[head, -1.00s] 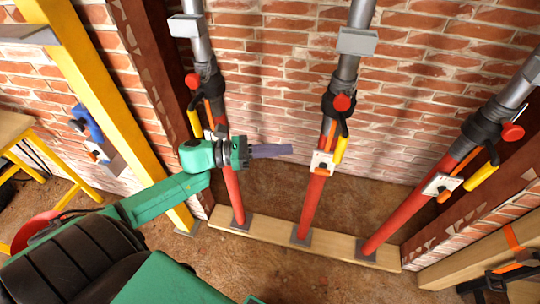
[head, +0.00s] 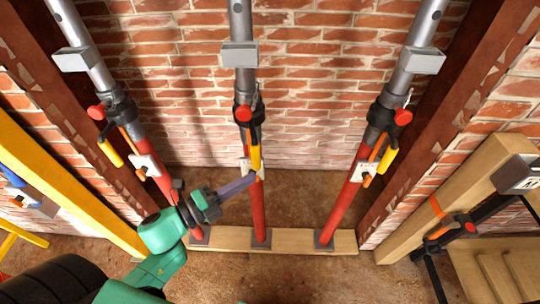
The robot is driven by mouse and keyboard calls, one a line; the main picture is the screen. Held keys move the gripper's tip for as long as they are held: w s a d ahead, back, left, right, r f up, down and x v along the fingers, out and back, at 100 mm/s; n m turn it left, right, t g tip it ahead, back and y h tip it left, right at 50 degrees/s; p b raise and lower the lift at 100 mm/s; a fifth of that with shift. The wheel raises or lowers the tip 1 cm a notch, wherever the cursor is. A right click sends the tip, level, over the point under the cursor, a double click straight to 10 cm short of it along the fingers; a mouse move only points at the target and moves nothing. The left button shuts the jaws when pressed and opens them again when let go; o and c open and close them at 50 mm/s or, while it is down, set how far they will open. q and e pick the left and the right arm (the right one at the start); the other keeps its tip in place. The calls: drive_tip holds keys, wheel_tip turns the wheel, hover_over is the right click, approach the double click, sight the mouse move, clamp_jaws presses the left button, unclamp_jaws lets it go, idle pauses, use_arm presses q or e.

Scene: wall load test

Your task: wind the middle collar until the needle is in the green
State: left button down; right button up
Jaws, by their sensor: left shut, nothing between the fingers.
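Three red and grey props stand in front of the brick wall. The middle prop has a black collar (head: 249,115) with a red knob (head: 243,113) and a hanging yellow handle (head: 255,158). A small white gauge plate (head: 245,166) sits below the collar, partly behind the handle; its needle and green zone are too small to read. My left gripper (head: 250,179) is shut and empty. Its fingertips appear just left of the middle prop's red tube, below the collar; I cannot tell whether they touch. My right gripper is not in view.
The left prop (head: 180,205) and right prop (head: 340,208) have similar collars and handles. All three stand on a timber sill (head: 290,240). Yellow post (head: 70,185) stands left; a timber beam (head: 450,190) with a black and orange clamp (head: 450,232) is at right.

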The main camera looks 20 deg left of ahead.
sight(258, 162)
use_arm(q)
drive_tip(key=p+x, duration=0.2)
drive_tip(key=x, duration=0.7)
drive_tip(key=a, duration=0.2)
drive_tip(key=a+p, duration=0.1)
drive_tip(key=a, duration=0.1)
drive_tip(key=shift+s+a+r+p, duration=0.1)
drive_tip(key=shift+s+a+p, duration=0.1)
drive_tip(key=shift+p, duration=0.1)
drive_tip(key=shift+a, duration=0.2)
drive_tip(key=shift+d, duration=0.15)
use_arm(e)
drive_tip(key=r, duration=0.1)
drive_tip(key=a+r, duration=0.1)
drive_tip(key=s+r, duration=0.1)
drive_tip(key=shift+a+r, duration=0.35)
